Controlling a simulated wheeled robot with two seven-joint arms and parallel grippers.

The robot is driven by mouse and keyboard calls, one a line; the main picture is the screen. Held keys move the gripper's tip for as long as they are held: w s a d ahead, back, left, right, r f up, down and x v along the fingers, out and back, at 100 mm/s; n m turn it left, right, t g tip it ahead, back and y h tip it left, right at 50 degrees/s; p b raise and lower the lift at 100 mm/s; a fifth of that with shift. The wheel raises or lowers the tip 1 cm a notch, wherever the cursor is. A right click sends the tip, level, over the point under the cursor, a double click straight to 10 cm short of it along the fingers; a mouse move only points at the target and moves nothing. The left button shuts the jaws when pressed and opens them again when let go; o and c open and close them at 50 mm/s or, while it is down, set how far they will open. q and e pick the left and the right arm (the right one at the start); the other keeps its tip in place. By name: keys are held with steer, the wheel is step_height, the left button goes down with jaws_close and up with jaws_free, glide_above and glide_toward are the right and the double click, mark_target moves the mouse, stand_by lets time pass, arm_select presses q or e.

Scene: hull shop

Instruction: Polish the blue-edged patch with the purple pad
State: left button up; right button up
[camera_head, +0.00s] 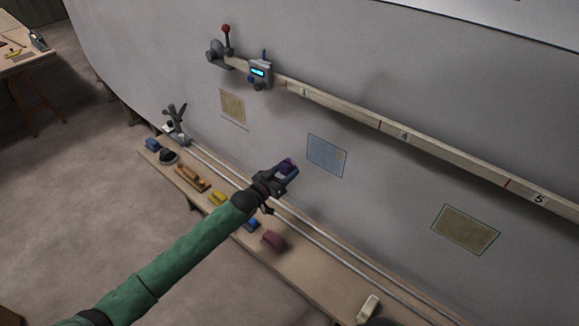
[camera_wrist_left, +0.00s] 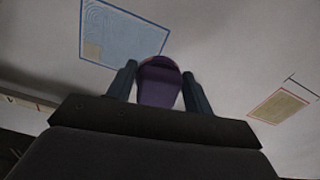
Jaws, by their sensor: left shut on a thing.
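The blue-edged patch (camera_head: 327,155) is a bluish square on the grey hull wall, with a small tan area near its right side. It also shows in the left wrist view (camera_wrist_left: 125,35), with curved swirl lines on its surface and a tan corner. My left gripper (camera_head: 283,171) is shut on the purple pad (camera_head: 287,167). The pad (camera_wrist_left: 159,82) sits between the two fingers in the left wrist view. In the head view the pad is just left of and below the patch; whether it touches the hull I cannot tell. My right gripper is not in view.
A tan patch (camera_head: 233,108) lies to the left and a green-edged one (camera_head: 466,229) to the right. A numbered rail (camera_head: 400,131) with a digital gauge (camera_head: 260,73) crosses above. Below, a bench (camera_head: 300,279) holds several tools, including a maroon block (camera_head: 273,241).

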mark_target(283, 173)
arm_select(q)
steer(key=shift+v, duration=0.85)
steer(key=shift+p+v, duration=0.9)
steer(key=shift+v, duration=1.1)
